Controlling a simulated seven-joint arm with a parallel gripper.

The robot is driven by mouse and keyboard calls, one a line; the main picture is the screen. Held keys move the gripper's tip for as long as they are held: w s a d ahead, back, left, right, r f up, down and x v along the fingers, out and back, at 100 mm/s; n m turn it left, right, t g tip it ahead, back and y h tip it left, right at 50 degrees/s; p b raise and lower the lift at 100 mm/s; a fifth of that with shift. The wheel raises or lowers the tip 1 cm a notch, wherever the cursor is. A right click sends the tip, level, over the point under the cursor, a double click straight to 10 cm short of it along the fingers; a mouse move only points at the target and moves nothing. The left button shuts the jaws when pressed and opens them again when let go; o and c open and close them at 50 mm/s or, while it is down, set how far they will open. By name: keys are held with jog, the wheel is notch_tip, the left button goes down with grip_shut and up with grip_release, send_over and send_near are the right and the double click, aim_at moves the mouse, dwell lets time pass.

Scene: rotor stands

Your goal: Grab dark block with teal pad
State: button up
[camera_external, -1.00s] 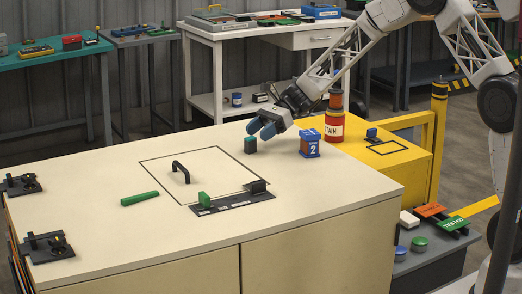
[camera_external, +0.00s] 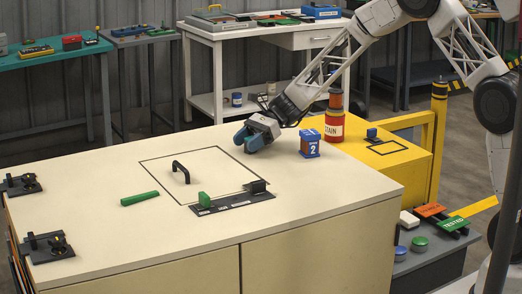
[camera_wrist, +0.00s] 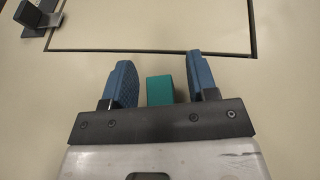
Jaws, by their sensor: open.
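The block's teal pad (camera_wrist: 160,90) shows in the wrist view between the two blue fingers of my gripper (camera_wrist: 160,78). The block's dark part cannot be made out there. In the external view my gripper (camera_external: 252,141) is low over the cream tabletop, and its fingers and palm hide the block. The gripper is open and points down at the table.
A blue and orange block marked 2 (camera_external: 309,144) stands right of my gripper, with a red can (camera_external: 334,127) behind it. A black handle (camera_external: 181,171) stands within a marked outline. A green bar (camera_external: 139,198) lies at left. Open tabletop lies in front.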

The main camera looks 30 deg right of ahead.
aim_at(247, 139)
jog(key=shift+c, duration=0.3)
grip_shut()
dwell(0.3)
jog(key=shift+r, duration=0.15)
jog(key=shift+r, duration=4.9)
